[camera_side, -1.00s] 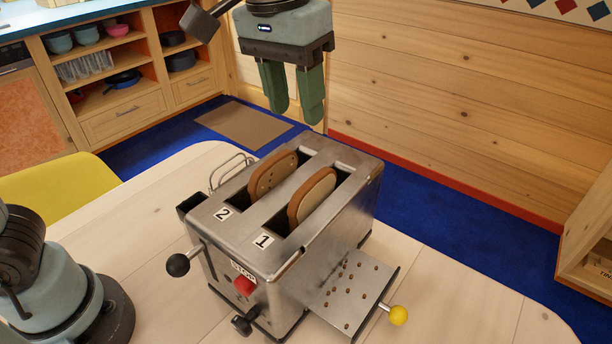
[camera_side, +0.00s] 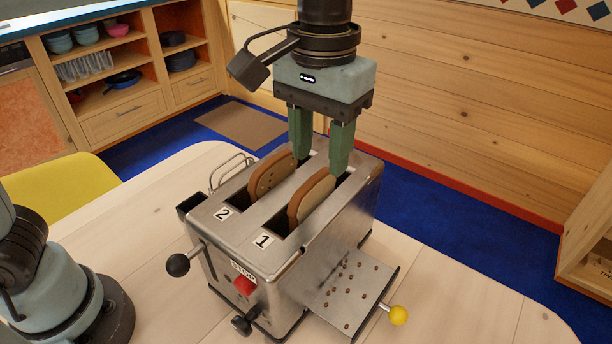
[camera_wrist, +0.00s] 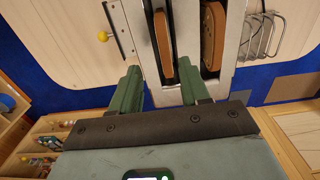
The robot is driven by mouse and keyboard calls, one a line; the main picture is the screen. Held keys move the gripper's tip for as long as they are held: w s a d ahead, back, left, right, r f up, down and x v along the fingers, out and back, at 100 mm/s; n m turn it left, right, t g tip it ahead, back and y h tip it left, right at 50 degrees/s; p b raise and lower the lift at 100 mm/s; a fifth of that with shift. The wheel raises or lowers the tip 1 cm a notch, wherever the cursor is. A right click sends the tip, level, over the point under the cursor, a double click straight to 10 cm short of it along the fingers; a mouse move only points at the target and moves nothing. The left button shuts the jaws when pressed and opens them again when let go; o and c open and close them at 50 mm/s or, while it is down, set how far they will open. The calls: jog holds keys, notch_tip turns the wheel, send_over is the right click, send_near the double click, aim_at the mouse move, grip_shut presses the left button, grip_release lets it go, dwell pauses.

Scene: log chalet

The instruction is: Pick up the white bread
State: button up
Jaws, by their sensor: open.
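The white bread appears to be the plain pale slice with a brown crust (camera_side: 311,198) standing upright in slot 1 of the metal toaster (camera_side: 238,228), its lower part hidden in the slot. In the wrist view the slice (camera_wrist: 163,45) shows as a narrow brown edge. My gripper (camera_side: 318,166) is open and empty, pointing down over the far end of the toaster, with its green fingertips low by the slots. In the wrist view the gripper (camera_wrist: 160,80) has one finger on each side of this slice's line, with the slice ahead of them; contact cannot be told.
A second slice with dark specks (camera_side: 272,174) stands in slot 2, close beside. A wire rack (camera_side: 232,168) is behind the toaster's left side.

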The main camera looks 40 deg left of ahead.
aim_at(314, 178)
jog(key=shift+a+f, duration=0.2)
jog(key=shift+f, duration=1.15)
jog(key=shift+a+f, duration=0.2)
jog(key=shift+f, duration=1.1)
jog(key=c, duration=0.7)
